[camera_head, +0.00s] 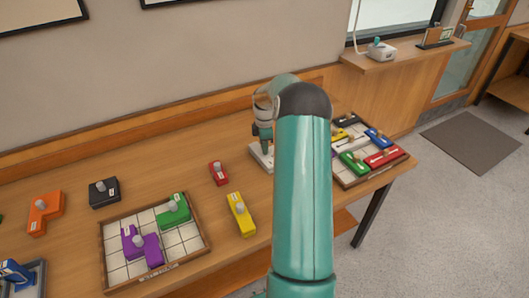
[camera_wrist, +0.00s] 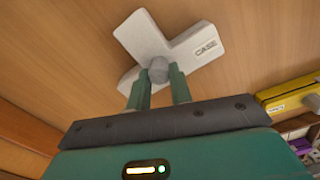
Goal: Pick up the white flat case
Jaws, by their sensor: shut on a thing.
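The white flat case (camera_wrist: 193,50) is a branching block shape with the word CASE on one arm and a grey knob on top. It also shows in the head view (camera_head: 256,157), mostly hidden behind my arm. My gripper (camera_wrist: 158,76) is shut on the case's grey knob, one finger on each side. In the head view my gripper (camera_head: 264,140) points down over the case. The case is at or just above the wooden table; I cannot tell whether it touches.
A yellow block (camera_head: 241,214) and a small red block (camera_head: 219,173) lie left of my arm. A framed tray (camera_head: 107,260) holds purple and green blocks. Another tray (camera_head: 375,176) with several coloured blocks is close on the right. Orange (camera_head: 43,215) and black (camera_head: 103,194) blocks are farther left.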

